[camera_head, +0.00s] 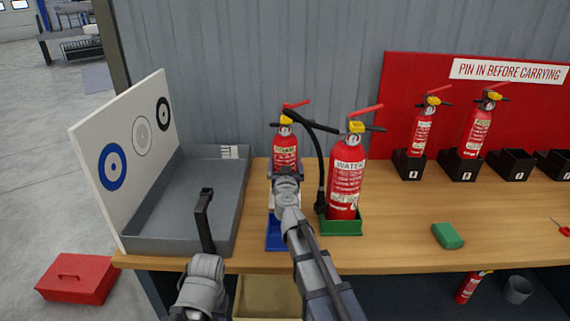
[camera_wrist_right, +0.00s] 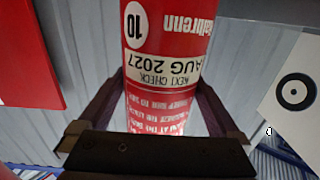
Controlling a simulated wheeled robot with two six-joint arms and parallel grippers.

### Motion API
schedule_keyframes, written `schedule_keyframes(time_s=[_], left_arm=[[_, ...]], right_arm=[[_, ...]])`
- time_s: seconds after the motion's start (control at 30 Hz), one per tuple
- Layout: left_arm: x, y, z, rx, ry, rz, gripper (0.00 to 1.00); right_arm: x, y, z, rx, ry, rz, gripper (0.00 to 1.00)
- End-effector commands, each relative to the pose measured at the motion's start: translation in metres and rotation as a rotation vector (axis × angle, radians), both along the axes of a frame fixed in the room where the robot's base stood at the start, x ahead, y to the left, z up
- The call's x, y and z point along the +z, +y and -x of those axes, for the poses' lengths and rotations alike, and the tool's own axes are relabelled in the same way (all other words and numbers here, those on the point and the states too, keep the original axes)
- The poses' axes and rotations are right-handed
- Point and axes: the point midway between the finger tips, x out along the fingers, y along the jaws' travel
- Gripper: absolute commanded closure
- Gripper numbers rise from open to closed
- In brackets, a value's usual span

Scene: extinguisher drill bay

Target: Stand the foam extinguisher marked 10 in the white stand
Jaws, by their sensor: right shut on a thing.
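The foam extinguisher (camera_head: 285,146), red with a cream label and yellow collar, stands upright left of the water extinguisher. In the right wrist view it fills the middle (camera_wrist_right: 170,60), upside down in the picture, with a round 10 mark. My right gripper (camera_head: 286,174) is shut around its body. A whitish sliver, probably the white stand (camera_head: 270,199), shows below it, mostly hidden by my right arm. I cannot tell whether the extinguisher's base touches it. My left gripper (camera_head: 204,208) is over the grey tray's front edge, seen edge-on, holding nothing visible.
The water extinguisher (camera_head: 347,180) stands in a green stand (camera_head: 342,228), close right. A blue stand (camera_head: 275,240) is in front. The grey tray (camera_head: 185,215) with a target board (camera_head: 118,165) is left. A green block (camera_head: 447,236) lies right; black stands (camera_head: 461,168) line the back.

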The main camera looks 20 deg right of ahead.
Motion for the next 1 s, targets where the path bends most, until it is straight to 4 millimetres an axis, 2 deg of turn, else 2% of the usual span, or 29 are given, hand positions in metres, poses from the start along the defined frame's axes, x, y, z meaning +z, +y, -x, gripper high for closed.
schedule_keyframes(time_s=[0.4, 0.43, 0.73, 0.93, 0.97, 1.0], left_arm=[[-0.007, 0.000, 0.000, 0.000, 0.000, 0.000, 0.50], [-0.008, 0.000, 0.000, 0.000, 0.000, 0.000, 0.50], [-0.006, 0.000, 0.000, 0.000, 0.000, 0.000, 0.50], [0.008, 0.000, 0.000, 0.000, 0.000, 0.000, 0.50], [0.009, 0.000, 0.000, 0.000, 0.000, 0.000, 0.50], [0.005, 0.000, 0.000, 0.000, 0.000, 0.000, 0.50]], right_arm=[[-0.007, 0.000, 0.000, 0.000, 0.000, 0.002, 1.00], [-0.008, 0.000, 0.000, 0.000, 0.000, -0.001, 0.00], [-0.006, 0.000, 0.000, 0.000, 0.000, -0.001, 0.00], [0.008, 0.000, 0.000, 0.000, 0.000, 0.000, 0.00], [0.009, 0.000, 0.002, 0.000, 0.000, 0.000, 0.00], [0.005, 0.002, 0.012, 0.001, 0.000, 0.000, 0.00]])
